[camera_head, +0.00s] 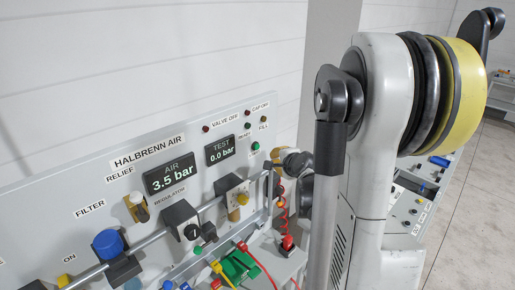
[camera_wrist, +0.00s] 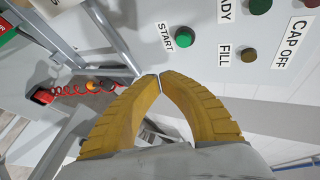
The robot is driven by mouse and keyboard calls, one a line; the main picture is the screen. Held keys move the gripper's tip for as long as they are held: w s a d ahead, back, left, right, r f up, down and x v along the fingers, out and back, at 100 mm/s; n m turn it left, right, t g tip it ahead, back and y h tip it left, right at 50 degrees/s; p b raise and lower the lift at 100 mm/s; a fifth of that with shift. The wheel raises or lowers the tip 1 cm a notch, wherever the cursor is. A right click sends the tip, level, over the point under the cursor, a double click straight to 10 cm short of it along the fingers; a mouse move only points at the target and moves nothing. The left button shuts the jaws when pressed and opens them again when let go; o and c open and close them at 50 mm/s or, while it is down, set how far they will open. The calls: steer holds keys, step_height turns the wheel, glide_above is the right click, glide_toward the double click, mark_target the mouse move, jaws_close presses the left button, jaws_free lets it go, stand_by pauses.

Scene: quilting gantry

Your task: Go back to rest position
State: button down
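My gripper (camera_wrist: 159,76) shows in the wrist view with its two yellow ribbed fingers brought together at the tips and nothing between them. The tips are near a green button labelled START (camera_wrist: 183,37) on the grey panel; I cannot tell whether they touch the panel. In the head view the START button (camera_head: 255,146) shows just left of my arm's end. My arm stands large on the right there and hides much of the gripper.
The air panel (camera_head: 110,178) has an AIR display (camera_head: 171,176) reading 3.5 bar and a TEST display (camera_head: 219,149) reading 0.0 bar. A blue filter knob (camera_head: 108,243), pipe and valves jut out in front. A red coiled hose (camera_wrist: 85,90) hangs nearby. Floor (camera_head: 480,200) is open at far right.

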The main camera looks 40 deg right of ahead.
stand_by(0.3)
steer(key=s+a+r+n+g+y, duration=0.15)
steer(key=a+n, duration=0.35)
steer(key=a, duration=0.6)
steer(key=s+a+r+n+y, duration=0.25)
steer(key=a+n, duration=0.25)
steer(key=a, duration=0.5)
steer(key=s+a+n+g, duration=0.3)
steer(key=s+a+n, duration=0.8)
steer(key=s+a, duration=0.25)
step_height(320, 180, down, 28)
steer(key=n+b, duration=0.1)
steer(key=b, duration=2.6)
steer(key=shift+s+a+r+y, duration=0.25)
steer(key=shift+y, duration=0.05)
